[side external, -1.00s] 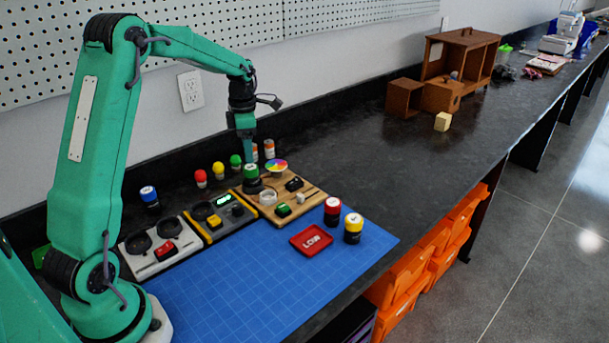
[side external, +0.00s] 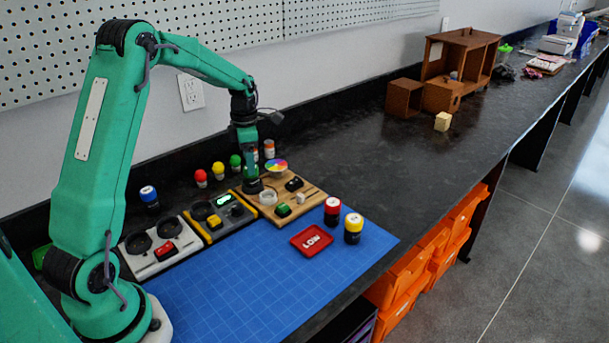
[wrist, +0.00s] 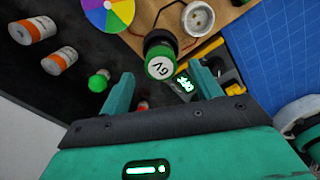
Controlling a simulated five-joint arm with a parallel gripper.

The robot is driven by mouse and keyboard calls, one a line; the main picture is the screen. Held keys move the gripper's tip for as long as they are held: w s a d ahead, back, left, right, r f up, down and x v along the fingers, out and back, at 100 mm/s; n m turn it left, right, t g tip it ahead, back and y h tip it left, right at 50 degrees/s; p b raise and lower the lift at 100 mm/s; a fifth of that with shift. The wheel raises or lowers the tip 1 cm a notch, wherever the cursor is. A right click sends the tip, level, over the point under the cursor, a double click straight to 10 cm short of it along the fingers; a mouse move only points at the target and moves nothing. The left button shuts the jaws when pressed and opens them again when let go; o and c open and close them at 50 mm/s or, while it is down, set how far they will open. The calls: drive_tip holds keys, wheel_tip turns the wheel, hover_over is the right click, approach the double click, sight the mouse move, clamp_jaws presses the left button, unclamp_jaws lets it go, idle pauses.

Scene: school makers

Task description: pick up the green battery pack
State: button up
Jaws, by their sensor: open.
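The green battery pack (wrist: 160,58) is a short green and black cylinder with a white "6V" label on top. In the wrist view it stands near the open end of my gripper (wrist: 162,84), between the lines of the two fingers. The fingers are apart and empty. In the side view my gripper (side external: 250,172) is low over the wooden board (side external: 310,203), at the pack's place, and hides most of the pack. I cannot tell whether a finger touches it.
A colour wheel (side external: 277,166) and small bulbs (side external: 218,168) stand close by. A tester with a lit display (side external: 224,200) and a grey two-well charger (side external: 150,250) are to the left. Red (side external: 332,206) and yellow (side external: 353,226) packs stand near the red LOW tray (side external: 311,240). The blue mat (side external: 230,290) is mostly clear.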

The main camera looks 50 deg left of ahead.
drive_tip(key=shift+d+f, duration=0.15)
drive_tip(key=shift+f, duration=2)
drive_tip(key=c, duration=1.1)
drive_tip(key=shift+c, duration=0.2)
drive_tip(key=shift+r, duration=0.1)
drive_tip(key=shift+r, duration=0.35)
wheel_tip(320, 180, up, 3)
drive_tip(key=shift+r, duration=0.1)
drive_tip(key=s+d+r, duration=0.1)
drive_tip(key=d+r, duration=0.6)
drive_tip(key=d, duration=0.4)
drive_tip(key=shift+d, duration=0.3)
